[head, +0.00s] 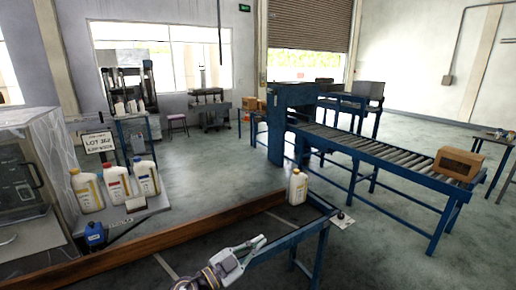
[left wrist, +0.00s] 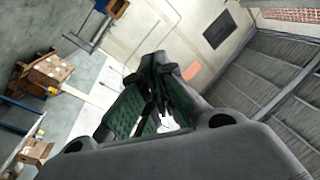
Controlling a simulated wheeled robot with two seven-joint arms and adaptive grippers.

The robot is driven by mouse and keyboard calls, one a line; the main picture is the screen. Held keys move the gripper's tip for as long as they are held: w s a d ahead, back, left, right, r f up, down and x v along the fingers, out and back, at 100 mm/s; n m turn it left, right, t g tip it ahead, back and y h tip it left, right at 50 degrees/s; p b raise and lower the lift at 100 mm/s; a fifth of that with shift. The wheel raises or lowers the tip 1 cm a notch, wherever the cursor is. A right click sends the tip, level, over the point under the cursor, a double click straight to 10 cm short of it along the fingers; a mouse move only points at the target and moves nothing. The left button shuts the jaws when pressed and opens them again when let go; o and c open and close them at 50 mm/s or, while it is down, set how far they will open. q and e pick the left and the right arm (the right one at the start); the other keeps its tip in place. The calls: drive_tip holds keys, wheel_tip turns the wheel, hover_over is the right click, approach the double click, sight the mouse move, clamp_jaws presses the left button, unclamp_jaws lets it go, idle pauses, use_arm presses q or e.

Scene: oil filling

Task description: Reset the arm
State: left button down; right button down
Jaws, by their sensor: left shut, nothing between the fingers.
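My left gripper (head: 259,241) is at the bottom middle of the head view, over the near blue-framed table. Its fingers point up and to the right, and it is shut and empty. In the left wrist view its green-padded fingers (left wrist: 158,85) come together with nothing held. A white bottle with a yellow label (head: 298,187) stands upright on the table beyond the gripper, apart from it. My right gripper is not in view.
Three bottles, one of them with a red label (head: 117,183), stand on a side shelf at the left, near a lot sign (head: 97,142). A brown ledge (head: 190,226) crosses the table. A roller conveyor (head: 370,149) with a cardboard box (head: 457,163) is at the right.

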use_arm(q)
drive_tip(key=w+a+r+n+t+y, duration=0.1)
drive_tip(key=w+a+n+t+y, duration=0.1)
drive_tip(key=a+n+t+y, duration=0.55)
drive_tip(key=s+a+f+n+g+y, duration=0.85)
drive_tip(key=s+a+f+g, duration=0.2)
drive_tip(key=a+f, duration=0.35)
drive_tip(key=s+f+m+g+h, duration=0.1)
drive_tip(key=s+f+g, duration=0.2)
drive_tip(key=s, duration=0.5)
drive_tip(key=s+f+m+g, duration=0.1)
drive_tip(key=s+f+g, duration=0.2)
drive_tip(key=s, duration=0.4)
drive_tip(key=s+f+g, duration=0.1)
drive_tip(key=s+f, duration=0.2)
drive_tip(key=f, duration=3.1)
drive_tip(key=s+a+f, duration=0.2)
drive_tip(key=s+f, duration=0.7)
drive_tip(key=s, duration=0.2)
drive_tip(key=s+a+f+g, duration=0.1)
drive_tip(key=s+a+f, duration=0.1)
drive_tip(key=s+f, duration=0.8)
drive_tip(key=shift+s+a, duration=0.15)
drive_tip(key=shift+s, duration=0.4)
